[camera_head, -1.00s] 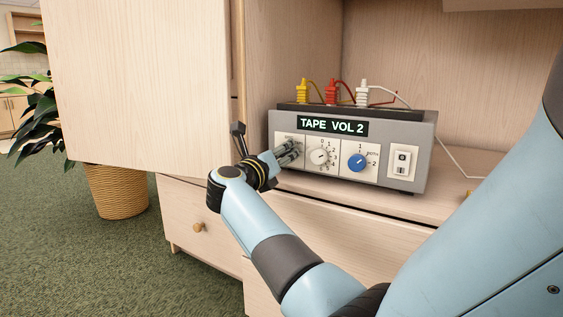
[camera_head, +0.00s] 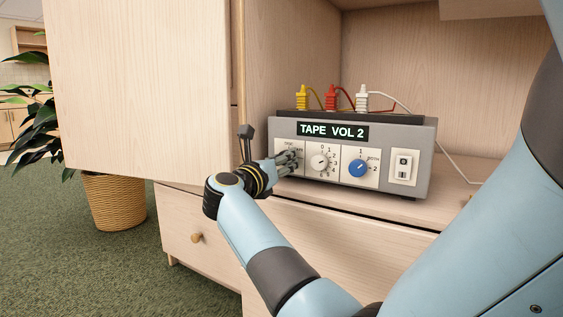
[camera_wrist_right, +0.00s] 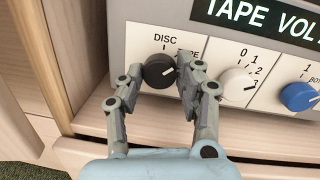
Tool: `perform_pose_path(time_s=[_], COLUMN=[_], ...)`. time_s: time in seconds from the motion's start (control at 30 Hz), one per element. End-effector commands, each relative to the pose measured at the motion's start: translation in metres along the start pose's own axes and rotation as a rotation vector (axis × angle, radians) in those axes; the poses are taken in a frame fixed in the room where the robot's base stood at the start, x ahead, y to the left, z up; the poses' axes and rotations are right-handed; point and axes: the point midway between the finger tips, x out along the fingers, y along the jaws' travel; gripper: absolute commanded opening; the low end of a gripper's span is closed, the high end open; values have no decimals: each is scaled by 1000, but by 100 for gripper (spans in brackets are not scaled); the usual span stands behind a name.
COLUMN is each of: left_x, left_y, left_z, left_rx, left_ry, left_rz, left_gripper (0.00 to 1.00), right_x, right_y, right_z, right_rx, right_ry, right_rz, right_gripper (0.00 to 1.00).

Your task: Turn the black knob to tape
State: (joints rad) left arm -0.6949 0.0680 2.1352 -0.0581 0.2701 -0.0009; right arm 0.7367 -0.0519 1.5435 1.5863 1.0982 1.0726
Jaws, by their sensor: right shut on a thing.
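The black knob (camera_wrist_right: 158,72) sits on the left panel of the grey amplifier (camera_head: 430,150), under the printed word DISC and a partly hidden TAPE label. Its white pointer mark aims right and slightly up, toward the TAPE side. My right gripper (camera_wrist_right: 161,70) is shut on the knob, one finger on each side. In the head view my right gripper (camera_head: 291,159) hides most of the knob. The lit display (camera_head: 333,131) reads "TAPE VOL 2". My left gripper is not in view.
A white volume knob (camera_head: 319,162), a blue knob (camera_head: 358,168) and a switch (camera_head: 402,167) are to the right. Yellow, red and white plugs (camera_head: 362,98) stand on top. An open cabinet door (camera_head: 140,90) is at left, and a potted plant (camera_head: 114,203) beyond it.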

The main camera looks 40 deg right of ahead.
Motion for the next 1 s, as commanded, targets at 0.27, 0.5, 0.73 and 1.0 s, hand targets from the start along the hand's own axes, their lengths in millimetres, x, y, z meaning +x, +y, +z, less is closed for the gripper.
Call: perform_pose_path(time_s=[0.27,0.5,0.73,1.0], left_x=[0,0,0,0], left_y=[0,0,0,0], left_z=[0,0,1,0], left_rx=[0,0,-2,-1], left_ry=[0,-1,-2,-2], left_rz=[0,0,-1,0], left_gripper=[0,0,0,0], right_x=[-1,0,-8,-55], right_y=[1,0,1,1], right_z=[-3,-1,-1,-2], right_rx=[-2,-2,-1,-1], right_ry=[5,2,2,7], right_rz=[1,1,2,3], right_gripper=[44,58,58,58])
